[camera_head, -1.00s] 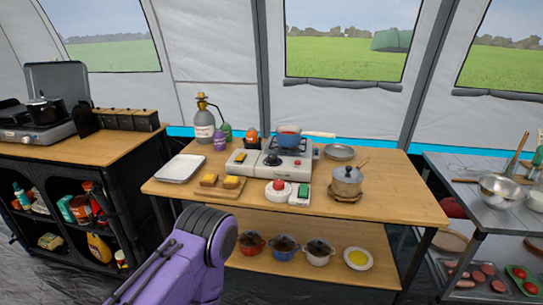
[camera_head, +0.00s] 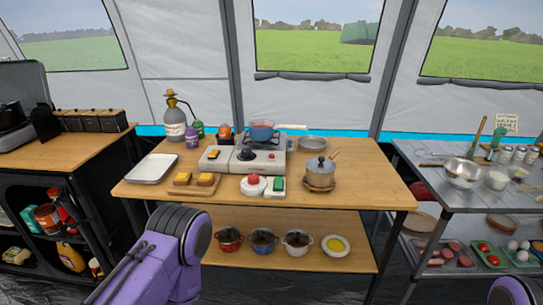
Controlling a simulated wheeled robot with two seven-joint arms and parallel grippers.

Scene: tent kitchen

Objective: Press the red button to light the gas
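The red button (camera_head: 253,179) sits on a round white base near the front middle of the wooden table (camera_head: 370,188). A green button (camera_head: 278,183) on a white base stands just right of it. The gas stove (camera_head: 226,157) is behind them, with a blue pan (camera_head: 262,131) on its burner. I cannot tell whether a flame burns. My purple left arm comes in at the lower left, in front of the table, but its gripper is out of view. A purple part of my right arm shows at the lower right edge; its gripper is out of view.
A white tray (camera_head: 152,168), bread on a board (camera_head: 180,190), a gas bottle (camera_head: 174,122) and a lidded pot (camera_head: 320,171) share the table. Pots and a yellow-filled plate (camera_head: 335,246) stand on the shelf below. A metal table (camera_head: 410,153) is at right. The table's front right is clear.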

